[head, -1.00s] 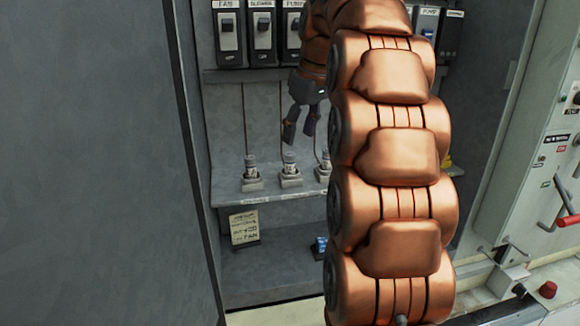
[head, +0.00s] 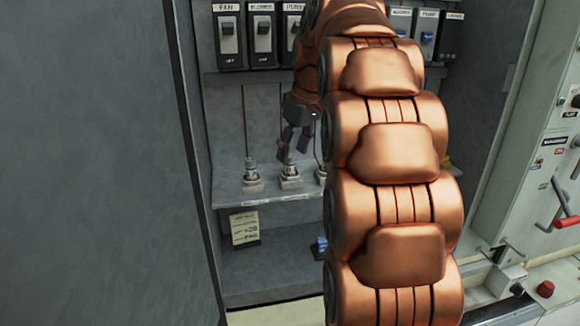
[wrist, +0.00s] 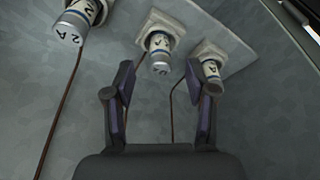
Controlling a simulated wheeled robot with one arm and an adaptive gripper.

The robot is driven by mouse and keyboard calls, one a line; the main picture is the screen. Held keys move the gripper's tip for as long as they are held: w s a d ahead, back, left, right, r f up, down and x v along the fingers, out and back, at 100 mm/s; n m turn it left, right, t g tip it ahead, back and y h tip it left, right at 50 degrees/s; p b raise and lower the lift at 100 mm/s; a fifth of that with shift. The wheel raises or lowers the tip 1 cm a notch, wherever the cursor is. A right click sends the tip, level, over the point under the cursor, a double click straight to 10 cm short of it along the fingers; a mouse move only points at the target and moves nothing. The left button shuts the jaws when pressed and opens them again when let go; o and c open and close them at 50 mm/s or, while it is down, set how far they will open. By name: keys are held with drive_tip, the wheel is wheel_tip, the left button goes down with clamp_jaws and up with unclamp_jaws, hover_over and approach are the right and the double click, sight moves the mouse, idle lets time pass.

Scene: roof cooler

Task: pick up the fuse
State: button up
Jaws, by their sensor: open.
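Several fuses with silver caps and pale labelled bodies stand in square bases on the cabinet shelf. In the head view I see the left fuse (head: 252,172) and the middle fuse (head: 290,172); the third is partly hidden by my arm. My gripper (head: 294,152) is open and empty just above the middle fuse. In the wrist view, the middle fuse (wrist: 158,58) appears between the tips of my open gripper (wrist: 158,75), and the fingers are not closed on it. Another fuse (wrist: 211,72) shows beside the right finger, and one (wrist: 74,24) at upper left.
A row of switches (head: 262,35) hangs above the shelf (head: 225,194). Thin cables run down the back wall. A note (head: 245,229) and a small blue item (head: 320,246) are on the lower level. A grey panel (head: 100,150) bounds the left; a lever panel (head: 540,170) stands right.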

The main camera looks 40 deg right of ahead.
sight(291, 156)
drive_tip(key=shift+p+x, duration=0.5)
drive_tip(key=shift+x, duration=1.15)
drive_tip(key=shift+c, duration=0.2)
clamp_jaws()
